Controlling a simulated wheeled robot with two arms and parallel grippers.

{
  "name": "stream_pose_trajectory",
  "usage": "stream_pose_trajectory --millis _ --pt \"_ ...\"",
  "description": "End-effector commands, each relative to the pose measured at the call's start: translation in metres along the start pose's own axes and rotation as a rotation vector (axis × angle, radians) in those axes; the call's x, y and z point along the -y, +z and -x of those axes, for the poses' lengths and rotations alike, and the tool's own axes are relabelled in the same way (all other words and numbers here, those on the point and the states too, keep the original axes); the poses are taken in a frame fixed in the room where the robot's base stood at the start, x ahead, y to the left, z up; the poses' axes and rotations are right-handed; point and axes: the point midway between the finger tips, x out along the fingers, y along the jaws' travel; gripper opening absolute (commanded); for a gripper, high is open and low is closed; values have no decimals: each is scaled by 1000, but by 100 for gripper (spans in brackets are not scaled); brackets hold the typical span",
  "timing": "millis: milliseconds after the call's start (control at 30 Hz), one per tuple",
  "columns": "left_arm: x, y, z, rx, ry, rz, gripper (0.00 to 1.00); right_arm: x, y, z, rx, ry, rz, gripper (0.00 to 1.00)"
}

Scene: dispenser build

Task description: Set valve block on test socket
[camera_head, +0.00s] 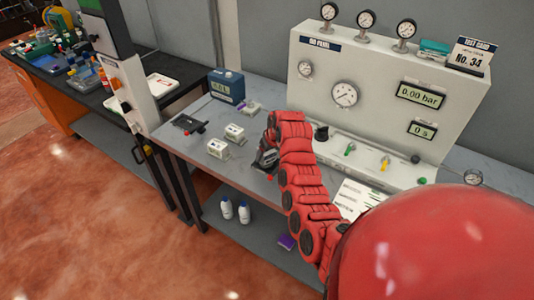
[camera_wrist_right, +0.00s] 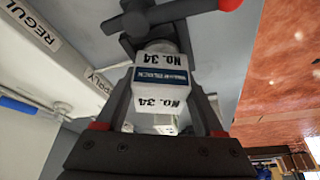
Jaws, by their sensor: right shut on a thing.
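My right gripper (camera_head: 267,156) is low over the front of the grey worktable. In the right wrist view its dark fingers (camera_wrist_right: 162,78) are shut on a white valve block (camera_wrist_right: 160,78), marked No. 34 on a white and blue label. A black bar with a red tip (camera_wrist_right: 182,18) crosses just past the block's far end; I cannot tell whether it belongs to the block. In the head view the gripper mostly hides the held block. I cannot pick out the test socket for certain or tell whether the block touches anything below. My left gripper is not in view.
Two other white blocks (camera_head: 234,133) (camera_head: 217,148) stand left of the gripper. Beyond them lies a black plate with a red-tipped handle (camera_head: 188,124). A blue box (camera_head: 227,85) stands behind. The gauge panel (camera_head: 420,68) rises at the back right.

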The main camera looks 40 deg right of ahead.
Motion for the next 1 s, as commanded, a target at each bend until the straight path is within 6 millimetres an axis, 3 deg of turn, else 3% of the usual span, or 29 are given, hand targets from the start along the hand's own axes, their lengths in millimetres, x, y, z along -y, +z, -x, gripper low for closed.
stream_pose_trajectory --millis 200,233,300,633,1000 --pt "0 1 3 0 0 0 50 0 1 -4 -2 0 1 0" --pt "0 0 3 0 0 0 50 0 1 -4 -3 0 1 72" --pt "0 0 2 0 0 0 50 0 1 -3 -2 0 1 82" --pt "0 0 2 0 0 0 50 0 1 -1 -1 1 0 82" --pt "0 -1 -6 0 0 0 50 0 0 30 -4 2 0 82"
